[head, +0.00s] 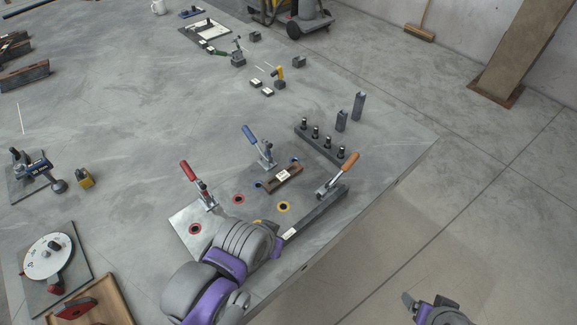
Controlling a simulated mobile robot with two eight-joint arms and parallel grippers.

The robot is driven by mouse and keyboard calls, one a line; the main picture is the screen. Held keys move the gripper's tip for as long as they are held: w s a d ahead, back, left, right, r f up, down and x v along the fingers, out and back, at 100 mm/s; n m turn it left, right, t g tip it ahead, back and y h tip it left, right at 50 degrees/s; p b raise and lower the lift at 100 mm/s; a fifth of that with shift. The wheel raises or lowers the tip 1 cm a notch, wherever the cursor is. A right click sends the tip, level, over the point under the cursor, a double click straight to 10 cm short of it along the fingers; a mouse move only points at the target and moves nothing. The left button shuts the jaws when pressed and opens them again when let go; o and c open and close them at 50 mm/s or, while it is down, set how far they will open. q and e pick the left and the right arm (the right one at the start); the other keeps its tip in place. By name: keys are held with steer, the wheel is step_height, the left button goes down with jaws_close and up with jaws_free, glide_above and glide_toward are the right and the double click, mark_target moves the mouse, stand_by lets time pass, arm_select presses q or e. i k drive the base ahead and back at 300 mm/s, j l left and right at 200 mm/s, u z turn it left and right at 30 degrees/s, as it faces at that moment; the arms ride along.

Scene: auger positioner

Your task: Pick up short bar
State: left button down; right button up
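Two dark grey bars stand upright at the table's right side; the shorter bar (341,121) is left of and nearer than the taller one (358,106). My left arm reaches in from the bottom over the front of the fixture area, well short of these bars. Its gripper (276,246) is mostly hidden by the wrist, so its fingers cannot be made out. My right gripper (412,302) is at the bottom right, beyond the table edge over the floor and far from the bars. Only part of it shows, and I see nothing held.
A rail with several black knobs (321,141) lies just in front of the bars. Red, blue and orange-handled clamps (264,152) surround a brown labelled block (280,180). A long dark bar (318,211) lies along the right edge. Clear table lies behind the bars.

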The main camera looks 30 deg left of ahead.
mark_target(284, 176)
steer(key=k+j+u, duration=0.2)
steer(key=u, duration=0.15)
steer(key=k+j+u, duration=0.15)
steer(key=j+u, duration=0.25)
steer(key=k+j+u, duration=0.15)
steer(key=j+u, duration=0.2)
steer(key=k+j+u, duration=0.1)
steer(key=j+u, duration=0.3)
steer(key=i+l, duration=0.1)
steer(key=l, duration=0.2)
steer(key=i+l, duration=0.15)
steer(key=l, duration=0.1)
